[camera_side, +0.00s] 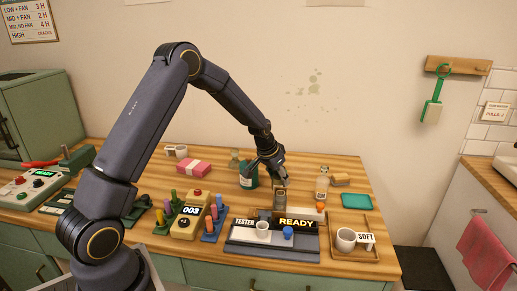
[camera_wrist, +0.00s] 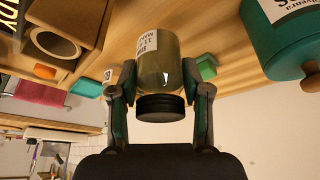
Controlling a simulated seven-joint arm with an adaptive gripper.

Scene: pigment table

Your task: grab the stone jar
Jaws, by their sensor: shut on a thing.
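The stone jar is a clear jar with grey-olive contents, a black lid and a white label whose text I cannot read clearly. In the wrist view the jar (camera_wrist: 160,72) sits between the two fingers of my gripper (camera_wrist: 160,92), which are shut on its sides near the lid. In the side view the jar (camera_side: 280,201) hangs or stands under my gripper (camera_side: 280,184), just behind the tester station. I cannot tell whether its base touches the table.
The tester (camera_side: 272,244) with a READY display and a white cup is in front. A teal pot (camera_side: 248,180) stands left of my gripper, and another jar (camera_side: 322,184) stands right. A wooden tray (camera_side: 356,246) with a cup is at front right.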

